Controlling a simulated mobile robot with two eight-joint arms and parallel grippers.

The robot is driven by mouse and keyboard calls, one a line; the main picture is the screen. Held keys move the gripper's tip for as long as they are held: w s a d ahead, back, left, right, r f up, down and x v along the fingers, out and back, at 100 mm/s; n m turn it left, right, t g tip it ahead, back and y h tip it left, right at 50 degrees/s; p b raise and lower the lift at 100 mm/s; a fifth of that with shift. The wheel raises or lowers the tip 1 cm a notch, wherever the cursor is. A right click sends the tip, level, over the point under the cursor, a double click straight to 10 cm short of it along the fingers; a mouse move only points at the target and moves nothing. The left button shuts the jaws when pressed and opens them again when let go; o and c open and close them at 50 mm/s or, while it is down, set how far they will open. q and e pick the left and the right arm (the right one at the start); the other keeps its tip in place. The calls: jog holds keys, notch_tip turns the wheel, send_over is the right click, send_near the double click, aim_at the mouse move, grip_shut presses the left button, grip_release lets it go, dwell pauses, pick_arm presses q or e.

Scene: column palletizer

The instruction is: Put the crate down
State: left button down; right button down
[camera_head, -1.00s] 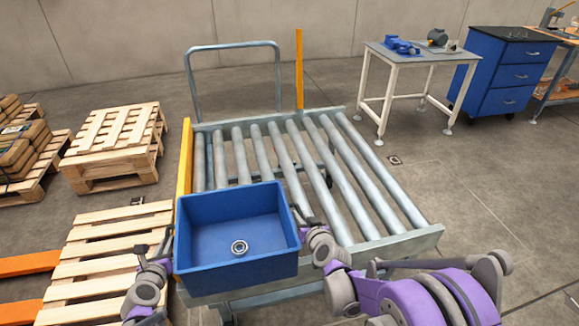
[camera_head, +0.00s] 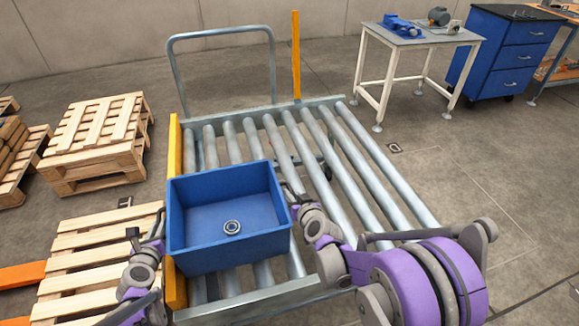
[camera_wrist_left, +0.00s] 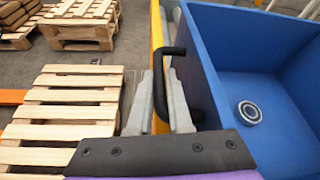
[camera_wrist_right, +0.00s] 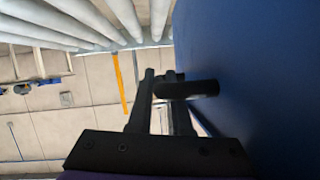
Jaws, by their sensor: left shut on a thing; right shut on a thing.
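The blue crate (camera_head: 228,250) is over the left part of the roller conveyor (camera_head: 325,190), behind its front rail. It looks level, and a small ring-shaped metal part (camera_head: 232,228) lies on its floor. I cannot tell whether the crate's underside touches the rollers. My left gripper (camera_head: 158,232) is shut on the black handle (camera_wrist_left: 160,88) on the crate's left side. My right gripper (camera_head: 296,196) is shut on the black handle (camera_wrist_right: 190,88) on the right side.
A yellow guard (camera_head: 173,190) runs along the conveyor's left edge, close beside the crate. Bare rollers lie behind and right of the crate. A wooden pallet (camera_head: 95,240) is at the left; stacked pallets (camera_head: 95,140) stand behind it. A work table (camera_head: 420,38) stands back right.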

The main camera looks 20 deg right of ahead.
pick_arm(q)
jog(key=shift+w, duration=0.45)
pick_arm(e)
jog(key=shift+w, duration=0.45)
pick_arm(q)
jog(key=shift+r, duration=0.1)
pick_arm(e)
jog(key=shift+r, duration=0.1)
pick_arm(q)
jog(key=shift+s, duration=0.1)
pick_arm(e)
jog(key=shift+s, duration=0.1)
